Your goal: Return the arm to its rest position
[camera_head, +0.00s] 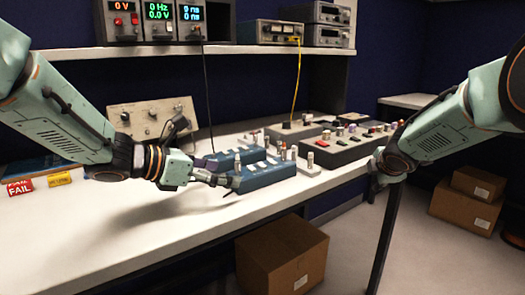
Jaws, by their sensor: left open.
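My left arm (65,118) reaches in from the left, over the white bench. My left gripper (212,178) is open, low over the bench beside the near blue box (265,177). I cannot tell whether its fingers touch the box. No held object shows in it. My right arm (445,128) comes in from the right, with its wrist (393,162) in front of the bench's right end. My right gripper (377,185) shows only as a small dark shape below that wrist, and its fingers cannot be made out.
The bench (110,235) is clear at the front left. A panel with knobs (150,118) stands behind the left gripper. A grey control box (345,148) sits near the right end. Red and yellow labelled blocks (20,187) lie at the left. Cardboard boxes (282,255) stand on the floor.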

